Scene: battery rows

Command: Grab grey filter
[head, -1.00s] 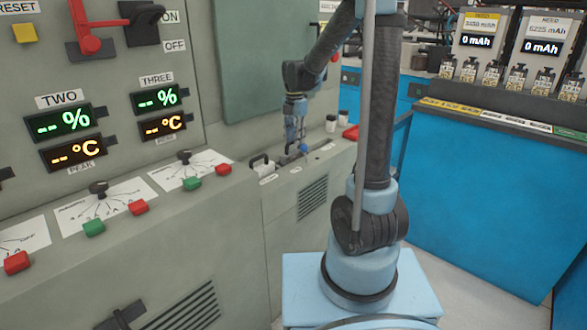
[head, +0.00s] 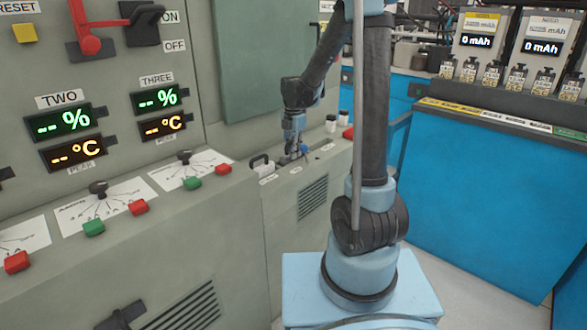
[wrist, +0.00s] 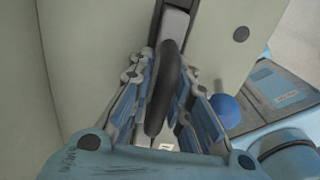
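In the wrist view, a dark upright handle (wrist: 165,88) stands between the two fingers of my gripper (wrist: 170,115). A grey piece (wrist: 176,22) shows at its far end; I take this to be the grey filter, though most of its body is hidden. The fingers are apart, one on each side of the handle, with the left finger very near it; I cannot tell whether they touch. In the head view, my gripper (head: 293,153) is low at the console ledge and hides the filter.
A white-and-dark handled part (head: 261,164) stands left of my gripper on the ledge (head: 275,190). A blue knob (wrist: 225,110) is close on the right in the wrist view. Small dark-and-white containers (head: 331,124) and a red object (head: 348,132) stand further right. The console wall rises behind.

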